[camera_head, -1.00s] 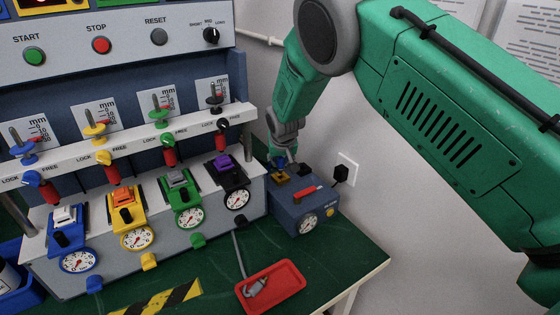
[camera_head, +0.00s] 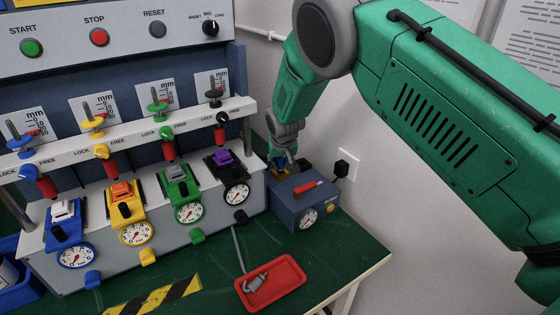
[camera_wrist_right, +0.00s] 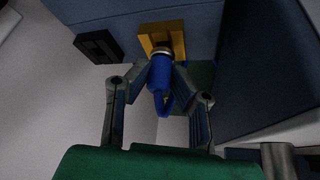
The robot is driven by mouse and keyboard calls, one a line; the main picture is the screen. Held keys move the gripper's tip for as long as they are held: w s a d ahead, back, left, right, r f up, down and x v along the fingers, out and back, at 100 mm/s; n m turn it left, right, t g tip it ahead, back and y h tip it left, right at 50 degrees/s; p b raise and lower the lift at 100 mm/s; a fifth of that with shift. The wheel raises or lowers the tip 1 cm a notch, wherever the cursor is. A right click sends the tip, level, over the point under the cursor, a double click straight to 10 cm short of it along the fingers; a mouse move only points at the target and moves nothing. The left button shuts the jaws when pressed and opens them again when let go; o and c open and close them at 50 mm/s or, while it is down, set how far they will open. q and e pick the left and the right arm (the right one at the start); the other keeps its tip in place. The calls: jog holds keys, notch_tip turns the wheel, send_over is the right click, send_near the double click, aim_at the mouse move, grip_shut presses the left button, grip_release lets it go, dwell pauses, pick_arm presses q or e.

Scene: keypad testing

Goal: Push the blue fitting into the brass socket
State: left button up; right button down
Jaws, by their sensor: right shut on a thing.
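My right gripper (camera_head: 282,152) is over the dark blue box at the back right of the bench. In the right wrist view its fingers (camera_wrist_right: 161,72) are closed on the sides of the blue fitting (camera_wrist_right: 160,85). The fitting has a metallic ring at its far end, which meets the brass socket (camera_wrist_right: 175,40). How deep the end sits in the socket is hidden. In the head view the blue fitting (camera_head: 279,162) is a small patch right at the brass socket (camera_head: 282,173). My left gripper is out of view.
The socket's box (camera_head: 300,207) carries a red handle, a dial and a black part. A red tray (camera_head: 297,297) with a grey plug lies on the green bench in front. A panel of coloured clamps and dials (camera_head: 135,235) stands to the left. A white wall is behind.

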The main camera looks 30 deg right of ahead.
jog(key=shift+f, duration=0.35)
jog(key=c, duration=1.3)
grip_release()
jog(key=shift+r, duration=0.1)
jog(key=shift+s+a+r, duration=0.1)
jog(key=shift+s+r, duration=0.05)
jog(key=shift+r, duration=0.15)
jog(key=v, duration=1.1)
jog(key=shift+a+r, duration=0.1)
